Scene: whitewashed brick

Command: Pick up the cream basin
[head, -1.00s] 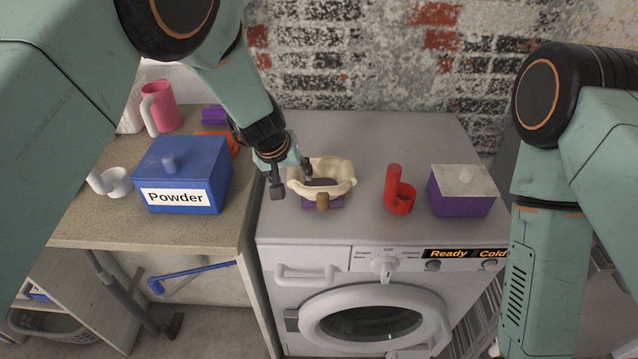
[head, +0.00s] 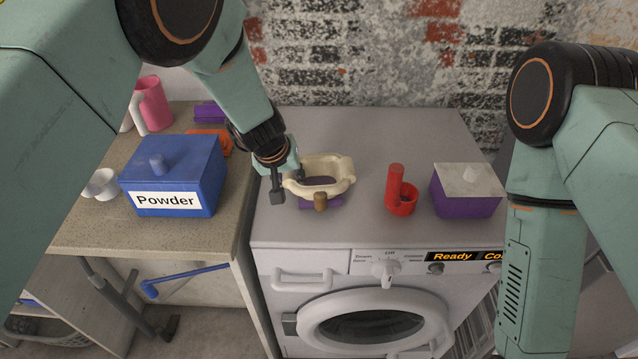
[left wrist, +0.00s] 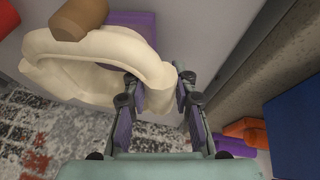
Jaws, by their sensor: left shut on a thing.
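The cream basin (head: 337,186) is above the left part of the washing machine top, with a purple block (head: 306,203) and a brown cylinder (head: 320,202) by its front side. My left gripper (head: 288,178) is at the basin's left side and shut on its wall. In the left wrist view the basin (left wrist: 85,62) fills the upper left, and its wall runs between the fingers (left wrist: 160,90). I cannot tell whether the basin touches what is under it. My right arm shows at the right, but its gripper is out of view.
A red cup-shaped thing with a cylinder (head: 400,195) and a purple box with a grey lid (head: 466,190) stand on the washing machine (head: 370,225) to the right. A blue Powder box (head: 172,175) stands on the left counter. The machine top behind the basin is clear.

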